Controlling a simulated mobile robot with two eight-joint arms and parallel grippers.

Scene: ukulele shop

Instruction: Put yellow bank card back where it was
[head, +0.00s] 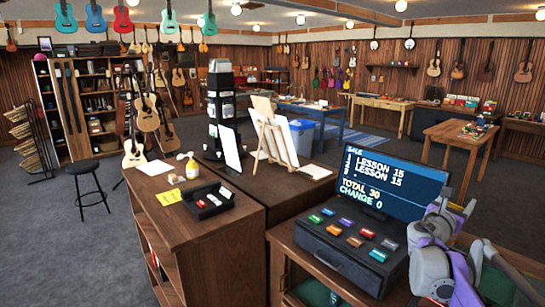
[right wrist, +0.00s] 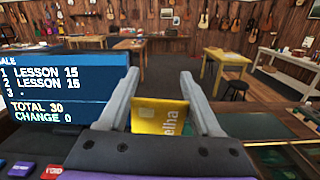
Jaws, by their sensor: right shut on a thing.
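That gripper is shut on the card. In the head view my right gripper (head: 456,206) is at the right, just beside the register screen (head: 385,182). I cannot make out the card in the head view. My left gripper is not in view.
The black register (head: 345,250) with coloured keys stands on the counter. An easel (head: 275,135) stands behind. Open floor lies beyond.

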